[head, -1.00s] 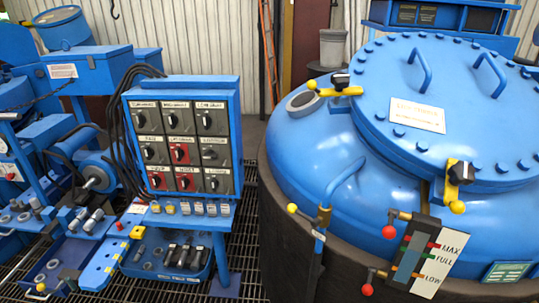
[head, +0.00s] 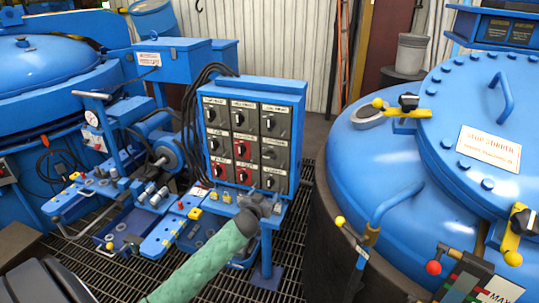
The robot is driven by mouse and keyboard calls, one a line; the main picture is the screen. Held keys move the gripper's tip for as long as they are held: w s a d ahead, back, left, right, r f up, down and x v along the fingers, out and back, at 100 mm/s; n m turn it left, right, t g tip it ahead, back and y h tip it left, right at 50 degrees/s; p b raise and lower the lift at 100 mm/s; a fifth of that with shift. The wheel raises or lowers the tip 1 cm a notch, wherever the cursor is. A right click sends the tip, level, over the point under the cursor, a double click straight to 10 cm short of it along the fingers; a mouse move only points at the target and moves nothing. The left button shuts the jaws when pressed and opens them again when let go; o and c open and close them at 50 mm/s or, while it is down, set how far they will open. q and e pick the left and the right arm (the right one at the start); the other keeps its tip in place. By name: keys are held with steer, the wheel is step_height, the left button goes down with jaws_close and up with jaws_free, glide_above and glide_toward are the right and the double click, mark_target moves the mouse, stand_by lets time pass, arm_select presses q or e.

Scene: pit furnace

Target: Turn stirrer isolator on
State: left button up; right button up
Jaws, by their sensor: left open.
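A blue control panel (head: 258,130) stands left of the large blue vessel and carries rows of black rotary switches. The small labels are too blurred to tell which switch is the stirrer isolator. My left gripper (head: 262,205), at the end of a green-sleeved arm, is open and empty. It appears in front of the panel's lower edge and hides part of the small row of fittings there. Whether it touches anything cannot be told. My right gripper is not in view.
The blue vessel (head: 365,180) with a bolted lid (head: 450,120) fills the right; valve handles with yellow and red knobs stick out from it. Black cables (head: 190,120) run behind the panel. A blue bench with tools (head: 160,235) stands left. Grating floor shows between.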

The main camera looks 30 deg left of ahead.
arm_select(q)
steer(key=t, duration=0.2)
glide_toward(269, 157)
steer(key=x, duration=0.2)
steer(key=p+x, duration=0.3)
steer(key=x, duration=0.3)
steer(key=shift+s+a+r, duration=0.1)
steer(key=shift+r, duration=0.05)
steer(key=shift+x, duration=0.85)
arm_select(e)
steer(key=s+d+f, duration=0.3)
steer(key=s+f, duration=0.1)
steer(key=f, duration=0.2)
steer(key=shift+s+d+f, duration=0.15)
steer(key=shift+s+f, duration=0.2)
arm_select(q)
steer(key=shift+f, duration=0.2)
steer(key=c, duration=1)
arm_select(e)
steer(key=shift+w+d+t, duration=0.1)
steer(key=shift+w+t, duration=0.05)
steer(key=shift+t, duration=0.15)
